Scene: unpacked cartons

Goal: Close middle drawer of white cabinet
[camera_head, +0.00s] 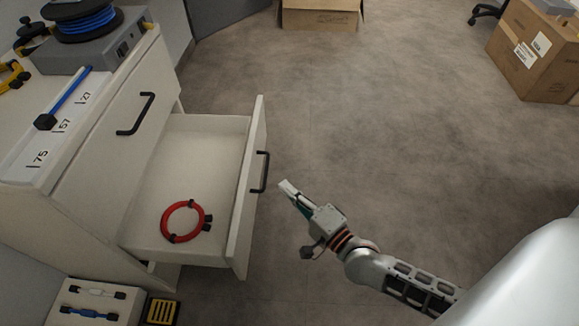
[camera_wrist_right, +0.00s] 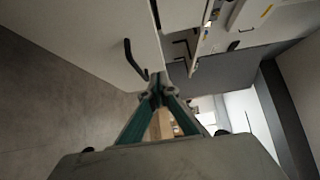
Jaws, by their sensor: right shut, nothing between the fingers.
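The white cabinet (camera_head: 75,215) stands at the left of the head view. Its middle drawer (camera_head: 254,200) is pulled far out, with a black handle (camera_head: 261,172) on its front. A red coiled cable (camera_head: 183,221) with black ends lies inside the drawer. My right gripper (camera_head: 286,187) is shut and empty, just to the right of the drawer front and apart from it. In the right wrist view the closed fingertips (camera_wrist_right: 158,82) show near the black handle (camera_wrist_right: 135,60) on a white drawer front. My left gripper is not in view.
The top drawer above is shut, with its own black handle (camera_head: 136,113). On the cabinet top are a grey box (camera_head: 90,50) and a blue cable spool (camera_head: 85,20). Cartons (camera_head: 540,50) stand on the floor at the back.

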